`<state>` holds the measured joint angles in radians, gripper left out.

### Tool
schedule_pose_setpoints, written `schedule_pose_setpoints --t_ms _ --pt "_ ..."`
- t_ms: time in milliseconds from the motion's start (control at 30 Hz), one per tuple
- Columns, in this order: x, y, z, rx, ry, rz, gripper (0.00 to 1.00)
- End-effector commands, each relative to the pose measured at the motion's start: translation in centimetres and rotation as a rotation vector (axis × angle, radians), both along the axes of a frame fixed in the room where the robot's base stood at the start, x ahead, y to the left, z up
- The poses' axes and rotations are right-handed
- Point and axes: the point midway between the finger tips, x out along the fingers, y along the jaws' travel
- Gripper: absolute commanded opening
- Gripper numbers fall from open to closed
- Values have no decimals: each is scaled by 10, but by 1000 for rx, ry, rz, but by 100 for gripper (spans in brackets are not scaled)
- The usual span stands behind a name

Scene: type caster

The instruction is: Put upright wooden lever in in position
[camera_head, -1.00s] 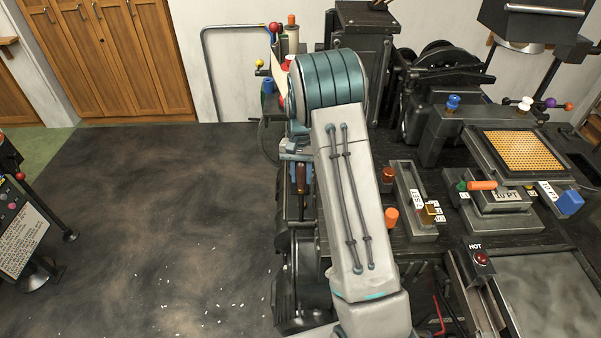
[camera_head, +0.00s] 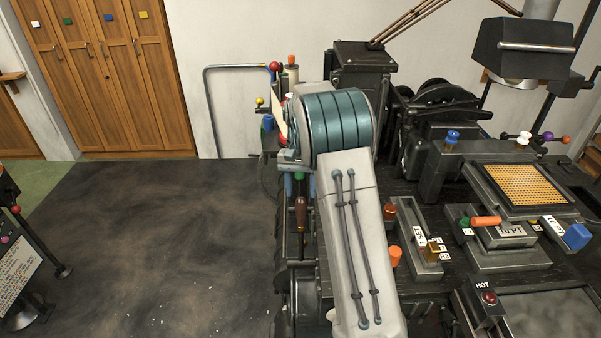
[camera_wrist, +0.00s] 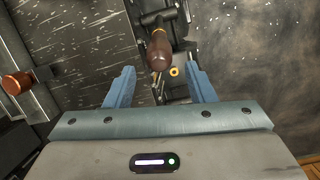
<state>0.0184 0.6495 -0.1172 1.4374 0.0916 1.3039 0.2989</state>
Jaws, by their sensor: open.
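The wooden lever (camera_wrist: 160,50) has a dark brown rounded handle and shows in the wrist view between and just beyond my open fingers. My gripper (camera_wrist: 163,85) is open, with one blue finger on each side of the lever's line, and nothing is held. In the head view the brown handle (camera_head: 300,213) hangs at the left side of the machine, below a green part, partly beside my arm. I cannot tell whether the fingers touch the lever.
The type caster (camera_head: 430,150) fills the right side, with orange knobs (camera_head: 396,257) and a hot-marked box (camera_head: 482,297) near its front. Another brown knob (camera_wrist: 17,83) is at the left in the wrist view. The dark floor (camera_head: 170,220) left of the machine is clear.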

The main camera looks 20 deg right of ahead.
Motion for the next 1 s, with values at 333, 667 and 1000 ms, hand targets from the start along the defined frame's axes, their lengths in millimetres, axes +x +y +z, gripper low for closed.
schedule_pose_setpoints --t_ms 333,667,1000 --pt "14 -3 55 0 -2 -1 50" --pt "15 -3 62 0 0 -1 50" --pt "-6 1 85 7 -48 27 50"
